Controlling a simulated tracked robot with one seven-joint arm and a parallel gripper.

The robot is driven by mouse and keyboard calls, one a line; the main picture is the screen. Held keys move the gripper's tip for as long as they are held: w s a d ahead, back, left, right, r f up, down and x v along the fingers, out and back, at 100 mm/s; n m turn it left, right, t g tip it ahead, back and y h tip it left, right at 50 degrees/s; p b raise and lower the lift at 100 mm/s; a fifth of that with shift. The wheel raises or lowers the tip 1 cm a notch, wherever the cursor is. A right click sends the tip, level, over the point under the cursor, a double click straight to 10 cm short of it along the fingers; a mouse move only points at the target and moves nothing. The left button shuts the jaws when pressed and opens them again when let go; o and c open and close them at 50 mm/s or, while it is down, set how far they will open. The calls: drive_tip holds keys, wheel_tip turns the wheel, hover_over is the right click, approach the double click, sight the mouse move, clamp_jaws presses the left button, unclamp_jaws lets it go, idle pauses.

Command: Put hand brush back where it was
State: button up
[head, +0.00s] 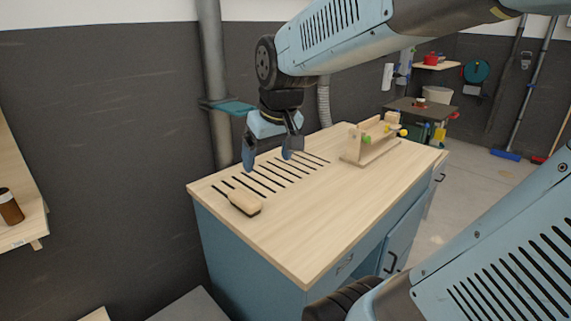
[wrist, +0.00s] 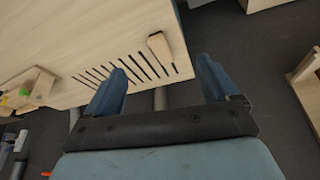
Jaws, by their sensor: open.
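The hand brush (head: 245,201) has a pale wooden back and dark bristles. It lies on the wooden top of the blue workbench (head: 300,250), near the left corner and beside the dark slots. In the wrist view the brush (wrist: 160,47) lies beyond the fingertips, between their lines. My gripper (head: 268,165) is open and empty, above the slotted part of the bench, behind and to the right of the brush. In the wrist view my gripper (wrist: 162,76) shows both fingers apart with nothing between them.
A wooden rack (head: 368,143) with green and yellow parts stands toward the bench's far right. A shelf (head: 30,225) with a brown bottle (head: 10,207) is at the left. A grey pipe (head: 214,85) runs up the wall behind the bench. The bench's front part is clear.

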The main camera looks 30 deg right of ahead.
drive_tip(key=s+r+m+t, duration=0.1)
drive_tip(key=s, duration=0.7)
drive_tip(key=shift+r, duration=0.2)
drive_tip(key=shift+s+d, duration=0.1)
drive_tip(key=shift+s, duration=0.05)
drive_tip(key=shift+c, duration=0.5)
